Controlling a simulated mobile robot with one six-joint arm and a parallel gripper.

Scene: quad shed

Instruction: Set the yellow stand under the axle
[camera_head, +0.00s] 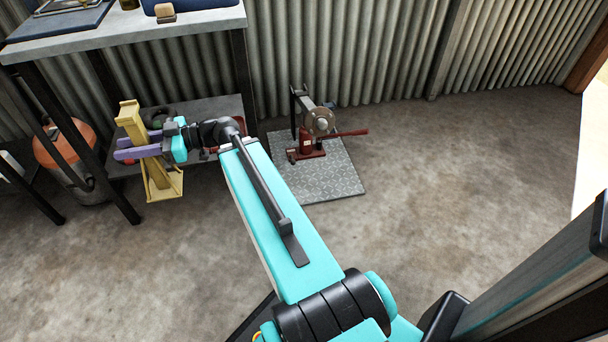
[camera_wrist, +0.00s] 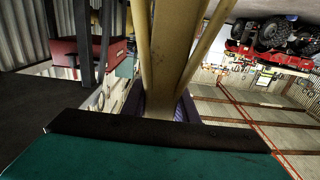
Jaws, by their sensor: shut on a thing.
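The yellow stand (camera_head: 160,178) is in my gripper (camera_head: 139,149), held near the front of the workbench's lower shelf. The purple fingers are shut on its post. In the wrist view the yellow stand (camera_wrist: 176,50) runs up from between the purple fingers and fills the middle. The axle (camera_head: 320,122), with a round hub, sits to the right on a dark upright bracket. A red jack (camera_head: 308,145) with a long handle stands under or beside the hub; I cannot tell if they touch. My gripper is well to the left of the axle.
The jack and axle are on a grey tread-plate mat (camera_head: 335,178) by the corrugated wall. The workbench (camera_head: 130,48) stands at the left, its black legs close to my gripper. An orange canister (camera_head: 68,145) is behind them. The concrete floor (camera_head: 450,180) at right is clear.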

